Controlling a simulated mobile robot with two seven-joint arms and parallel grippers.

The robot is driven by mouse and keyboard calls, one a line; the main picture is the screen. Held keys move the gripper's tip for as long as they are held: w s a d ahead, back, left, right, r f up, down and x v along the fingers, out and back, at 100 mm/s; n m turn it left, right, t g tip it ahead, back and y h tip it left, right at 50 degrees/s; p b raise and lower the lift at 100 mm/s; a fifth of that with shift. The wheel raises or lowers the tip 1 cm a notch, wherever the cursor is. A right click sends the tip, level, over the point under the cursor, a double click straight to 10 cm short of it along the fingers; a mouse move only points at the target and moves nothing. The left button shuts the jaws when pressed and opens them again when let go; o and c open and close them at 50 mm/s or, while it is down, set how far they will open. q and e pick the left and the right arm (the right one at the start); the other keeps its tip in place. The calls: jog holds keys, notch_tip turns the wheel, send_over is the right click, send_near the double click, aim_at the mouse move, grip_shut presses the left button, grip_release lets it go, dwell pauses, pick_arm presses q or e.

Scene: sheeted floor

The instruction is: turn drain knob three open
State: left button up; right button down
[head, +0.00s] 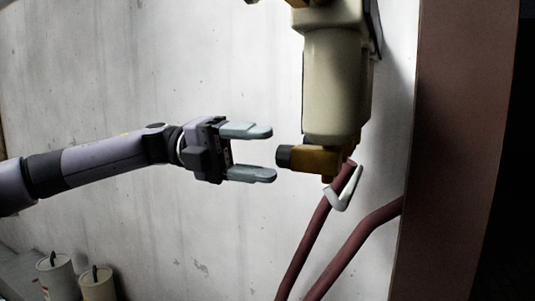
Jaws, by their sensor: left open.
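A dark round knob (284,156) sticks out to the left from a brass-coloured valve fitting (318,160). The fitting sits at the bottom of a cream cylinder (336,85) mounted by the pale wall. My left gripper (273,153) is open and empty, just left of the knob. Its two fingers point right, one above and one below the knob's height. A small gap shows between the fingertips and the knob in this picture. I cannot tell the knob's turn position. My right gripper is not in view.
A white curved lever (345,190) hangs below the fitting. Dark red pipes (313,240) run down from it. A reddish-brown post (455,150) stands at the right. Two pale canisters (97,284) stand at the lower left. The space before the wall is otherwise clear.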

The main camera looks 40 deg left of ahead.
pick_arm(q)
jog(key=v, duration=0.5)
jog(key=shift+w+f, duration=0.1)
dwell(0.4)
